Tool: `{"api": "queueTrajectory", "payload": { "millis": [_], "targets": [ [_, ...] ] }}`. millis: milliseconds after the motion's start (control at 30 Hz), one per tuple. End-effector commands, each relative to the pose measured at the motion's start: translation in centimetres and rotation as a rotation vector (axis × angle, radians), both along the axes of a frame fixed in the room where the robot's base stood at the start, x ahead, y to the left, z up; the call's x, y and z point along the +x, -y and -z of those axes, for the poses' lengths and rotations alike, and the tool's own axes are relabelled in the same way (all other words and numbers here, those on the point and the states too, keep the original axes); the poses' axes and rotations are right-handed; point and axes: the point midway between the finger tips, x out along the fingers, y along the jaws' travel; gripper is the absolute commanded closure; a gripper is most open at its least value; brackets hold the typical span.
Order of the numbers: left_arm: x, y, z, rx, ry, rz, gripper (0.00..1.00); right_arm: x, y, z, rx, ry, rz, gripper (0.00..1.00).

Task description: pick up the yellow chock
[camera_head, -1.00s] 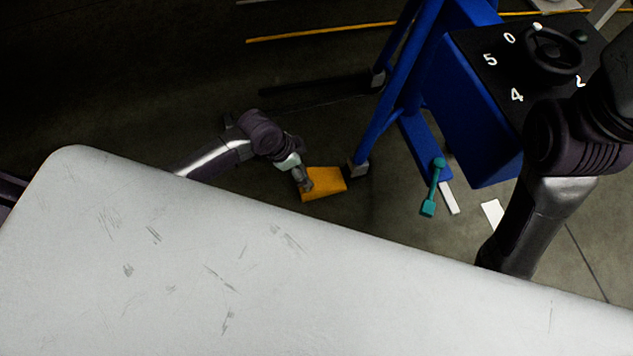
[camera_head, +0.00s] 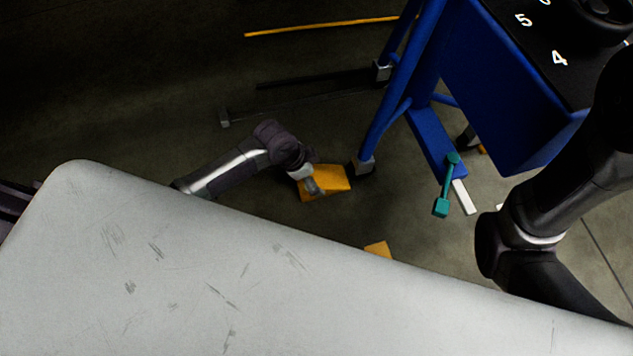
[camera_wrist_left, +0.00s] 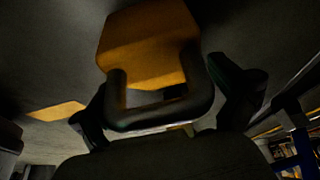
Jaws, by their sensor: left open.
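The yellow chock (camera_head: 338,177) lies on the floor beyond the pale panel, left of the blue stand's foot. My left gripper (camera_head: 313,186) reaches over its near left part in the head view. In the left wrist view the chock (camera_wrist_left: 145,45) shows ahead, with a dark handle-like loop (camera_wrist_left: 160,115) in front of it. The open fingers of my left gripper (camera_wrist_left: 168,98) stand on either side of the loop, with gaps. Whether they touch it cannot be told. My right arm shows at the right; its gripper is out of view.
The large pale panel (camera_head: 180,270) fills the foreground. A blue stand (camera_head: 400,85) with a numbered black top rises at the right. A teal tool (camera_head: 446,185) is near its base. A second yellow piece (camera_head: 378,249) peeks past the panel edge. Floor to the left is dark.

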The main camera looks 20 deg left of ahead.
Motion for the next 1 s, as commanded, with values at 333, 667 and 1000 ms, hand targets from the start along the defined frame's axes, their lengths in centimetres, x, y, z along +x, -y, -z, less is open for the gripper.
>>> {"api": "queueTrajectory", "payload": {
  "millis": [333, 667, 1000],
  "targets": [
    [-0.02, -0.02, -0.10, 0.001, -0.001, 0.000, 0.33, -0.02, 0.00, -0.10, 0.000, 0.001, 0.000, 0.60],
    [0.15, 0.03, -0.29, -0.002, 0.004, -0.001, 0.87, -0.04, -0.01, -0.11, -0.001, 0.001, 0.000, 0.60],
    [0.16, 0.00, -0.81, -0.002, 0.005, -0.001, 0.87, -0.03, 0.00, -0.52, 0.000, 0.001, 0.000, 0.60]
  ]
}}
